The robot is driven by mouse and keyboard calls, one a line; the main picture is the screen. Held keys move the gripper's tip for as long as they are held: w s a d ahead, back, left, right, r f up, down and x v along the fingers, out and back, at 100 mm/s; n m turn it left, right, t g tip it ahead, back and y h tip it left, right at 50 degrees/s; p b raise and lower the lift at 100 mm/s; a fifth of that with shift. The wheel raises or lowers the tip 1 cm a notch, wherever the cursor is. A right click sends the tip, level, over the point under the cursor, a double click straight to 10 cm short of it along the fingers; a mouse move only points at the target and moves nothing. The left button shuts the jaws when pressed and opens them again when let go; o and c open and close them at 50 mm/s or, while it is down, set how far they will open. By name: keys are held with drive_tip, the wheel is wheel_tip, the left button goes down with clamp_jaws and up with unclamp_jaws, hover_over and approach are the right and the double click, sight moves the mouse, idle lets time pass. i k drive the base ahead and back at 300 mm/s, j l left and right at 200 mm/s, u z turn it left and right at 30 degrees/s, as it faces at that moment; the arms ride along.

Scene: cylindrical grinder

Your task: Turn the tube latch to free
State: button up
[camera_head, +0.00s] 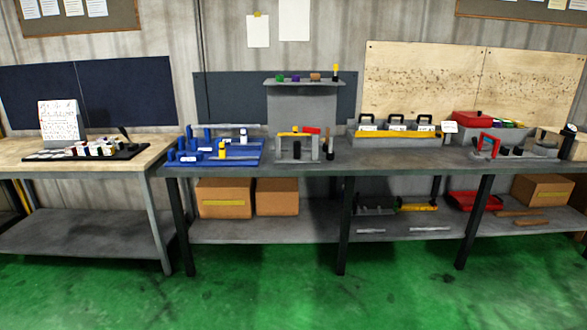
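I cannot single out the tube latch for certain at this distance. A small grey fixture (283,150) with yellow, red and black parts stands at the middle of the long workbench. A red lever-like part (311,130) shows on its top. A blue tray (245,157) left of it holds blue blocks, a yellow part and a white part. A pale bar or tube (228,126) lies level behind the tray. Another grey fixture (512,152) with a red frame (487,146) stands toward the right end of the bench. My gripper is not in view.
The grey workbench (390,157) has a lower shelf with cardboard boxes (224,205). A grey rack (395,140) with black handles and a yellow bar stands right of middle. A wooden-topped table (25,150) stands at the left. The green floor (300,300) in front is clear.

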sight(307, 130)
drive_tip(key=i+u, duration=0.1)
drive_tip(key=i, duration=1.75)
